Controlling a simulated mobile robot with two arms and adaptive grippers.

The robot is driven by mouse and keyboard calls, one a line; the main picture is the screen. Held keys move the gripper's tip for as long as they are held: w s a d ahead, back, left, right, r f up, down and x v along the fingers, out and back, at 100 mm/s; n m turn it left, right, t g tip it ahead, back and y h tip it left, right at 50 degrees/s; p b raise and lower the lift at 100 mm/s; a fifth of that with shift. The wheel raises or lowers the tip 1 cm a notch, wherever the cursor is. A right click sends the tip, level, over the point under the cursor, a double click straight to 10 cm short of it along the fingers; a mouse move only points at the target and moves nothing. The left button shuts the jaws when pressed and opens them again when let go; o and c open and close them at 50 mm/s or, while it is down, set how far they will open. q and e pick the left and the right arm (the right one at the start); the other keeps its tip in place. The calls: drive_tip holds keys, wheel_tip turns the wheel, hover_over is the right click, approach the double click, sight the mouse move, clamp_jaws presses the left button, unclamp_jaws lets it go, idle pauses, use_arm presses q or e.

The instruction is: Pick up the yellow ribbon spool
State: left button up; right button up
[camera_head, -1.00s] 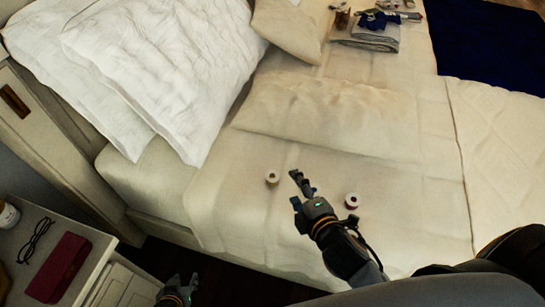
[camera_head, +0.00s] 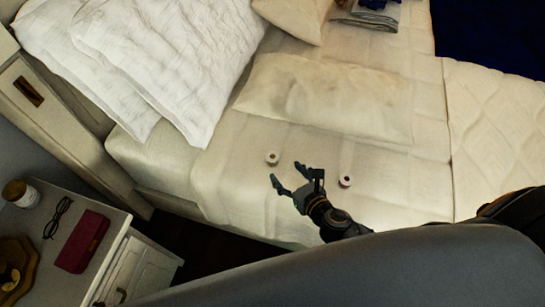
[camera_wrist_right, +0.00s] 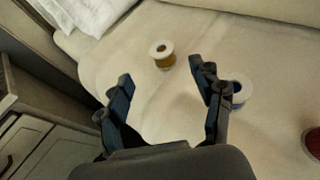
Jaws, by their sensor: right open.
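The yellow ribbon spool (camera_wrist_right: 162,57) stands upright on the bed sheet, just beyond my fingertips in the right wrist view. In the head view it is the small pale-topped spool (camera_head: 272,158), left of the other spool. My right gripper (camera_head: 287,175) is open and empty, its fingers spread toward the yellow spool. In the right wrist view the open fingers (camera_wrist_right: 161,77) frame the space before the spool, with a gap left to it. My left gripper is not in view.
A blue spool (camera_wrist_right: 241,92) stands close beside my right finger. A red spool (camera_wrist_right: 313,141) stands farther right and also shows in the head view (camera_head: 345,181). A beige pillow (camera_head: 325,98) lies behind. A nightstand with a red case (camera_head: 82,241) is at the left.

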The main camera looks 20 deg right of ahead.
sight(271, 155)
drive_tip(key=x, duration=0.9)
drive_tip(key=shift+d, duration=0.1)
drive_tip(key=shift+s, duration=0.1)
drive_tip(key=shift+c, duration=0.4)
drive_tip(key=c, duration=0.9)
